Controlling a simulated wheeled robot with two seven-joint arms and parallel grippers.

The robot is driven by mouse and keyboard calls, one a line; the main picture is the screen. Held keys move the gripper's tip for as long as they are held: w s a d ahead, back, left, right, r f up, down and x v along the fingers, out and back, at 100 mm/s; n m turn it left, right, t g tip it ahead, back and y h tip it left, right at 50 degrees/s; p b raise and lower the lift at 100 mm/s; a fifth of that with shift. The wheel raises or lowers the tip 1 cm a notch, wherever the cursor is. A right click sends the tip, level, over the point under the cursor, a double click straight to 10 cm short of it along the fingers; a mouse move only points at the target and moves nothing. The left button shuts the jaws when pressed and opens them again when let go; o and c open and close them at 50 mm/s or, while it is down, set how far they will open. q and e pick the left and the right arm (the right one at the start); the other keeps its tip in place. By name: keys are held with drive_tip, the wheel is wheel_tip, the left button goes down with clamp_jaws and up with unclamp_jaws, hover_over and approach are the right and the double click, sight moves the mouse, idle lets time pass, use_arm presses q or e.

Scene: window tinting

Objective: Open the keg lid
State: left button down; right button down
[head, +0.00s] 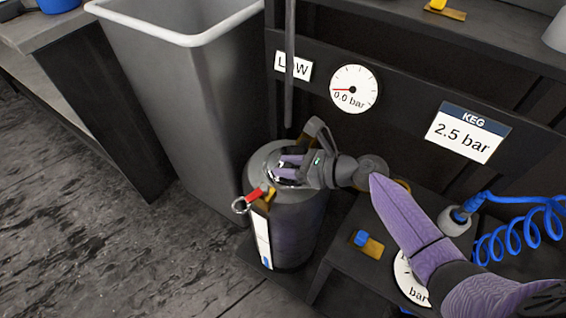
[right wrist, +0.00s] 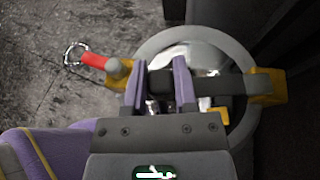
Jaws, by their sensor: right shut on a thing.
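The keg (head: 287,232) is a dark cylinder standing on the floor with a grey top rim. Its shiny metal lid (right wrist: 205,60) sits inside the grey ring of the top. A dark lid lever (right wrist: 240,86) with yellow ends crosses the lid. My right gripper (head: 285,170) reaches over the keg top from the right. In the right wrist view its purple fingers (right wrist: 161,82) are shut on the lever, one on each side. A red tab with a metal pull ring (head: 241,205) sticks out at the keg's left edge. My left gripper is not in view.
A tall grey bin (head: 190,110) stands left of the keg. The dark bench behind carries a gauge (head: 354,89) reading 0.0 bar and a KEG 2.5 bar sign (head: 467,132). A blue coiled hose (head: 520,228) is at the right. The floor at lower left is clear.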

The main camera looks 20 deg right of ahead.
drive_tip(key=shift+s+d+f+n+g+y, duration=0.15)
drive_tip(key=shift+s+d+n+g+y, duration=0.3)
drive_tip(key=shift+d+n+g, duration=0.3)
drive_tip(key=shift+s+d+n+g+y, duration=0.45)
drive_tip(key=shift+d+n+g, duration=0.25)
drive_tip(key=shift+g, duration=0.25)
drive_tip(key=shift+v, duration=1)
drive_tip(key=shift+s+d+f+p, duration=0.1)
drive_tip(key=shift+d+p, duration=0.15)
drive_tip(key=shift+d, duration=0.15)
drive_tip(key=shift+s+d+f+p, duration=0.1)
drive_tip(key=shift+d+f+p, duration=0.1)
drive_tip(key=shift+d, duration=0.2)
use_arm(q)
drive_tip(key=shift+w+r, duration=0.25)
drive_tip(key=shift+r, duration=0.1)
use_arm(e)
drive_tip(key=shift+d, duration=0.45)
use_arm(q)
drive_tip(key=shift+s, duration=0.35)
use_arm(e)
drive_tip(key=shift+c, duration=2)
unclamp_jaws()
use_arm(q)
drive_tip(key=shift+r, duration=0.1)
